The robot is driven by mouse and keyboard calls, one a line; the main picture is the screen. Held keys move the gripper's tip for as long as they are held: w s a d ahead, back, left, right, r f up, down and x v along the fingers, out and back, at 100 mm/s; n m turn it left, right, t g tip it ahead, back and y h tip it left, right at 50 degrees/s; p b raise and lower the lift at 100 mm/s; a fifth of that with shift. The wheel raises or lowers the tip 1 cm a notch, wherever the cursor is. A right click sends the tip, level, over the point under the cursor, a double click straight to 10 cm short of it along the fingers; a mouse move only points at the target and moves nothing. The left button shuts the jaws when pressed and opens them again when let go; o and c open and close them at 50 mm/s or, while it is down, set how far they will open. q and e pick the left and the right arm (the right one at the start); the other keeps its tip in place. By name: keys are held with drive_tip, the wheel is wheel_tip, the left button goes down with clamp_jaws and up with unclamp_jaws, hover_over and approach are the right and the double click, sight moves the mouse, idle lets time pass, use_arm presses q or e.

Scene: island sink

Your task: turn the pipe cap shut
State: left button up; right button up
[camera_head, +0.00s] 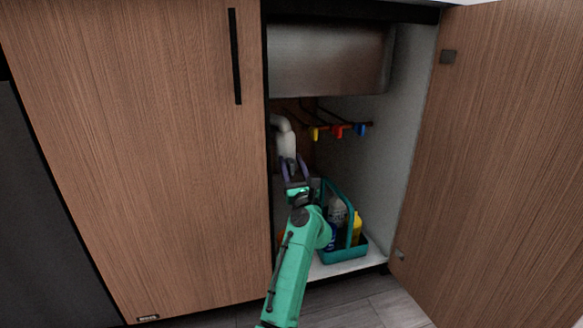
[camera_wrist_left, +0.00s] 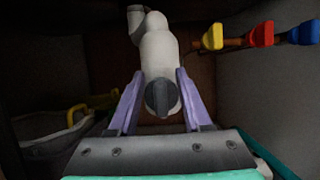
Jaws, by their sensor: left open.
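The white drain pipe (camera_head: 286,144) comes down under the sink inside the open cabinet. It also shows in the left wrist view (camera_wrist_left: 158,50). The dark grey pipe cap (camera_wrist_left: 162,97) sits at the pipe's lower end, facing the wrist camera. In the head view the cap (camera_head: 291,165) is small and partly hidden. My left gripper (camera_head: 295,166) is open, with its purple fingers on either side of the cap. In the left wrist view the cap lies between the fingertips (camera_wrist_left: 161,83); I cannot tell whether they touch it. My right gripper is not in view.
A teal caddy (camera_head: 345,254) with bottles stands on the cabinet floor right of my arm. Yellow, red and blue valve handles (camera_head: 338,131) hang at the back right. The steel sink basin (camera_head: 328,60) is above. The right door (camera_head: 500,150) stands open.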

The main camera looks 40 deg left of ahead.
use_arm(q)
clamp_jaws()
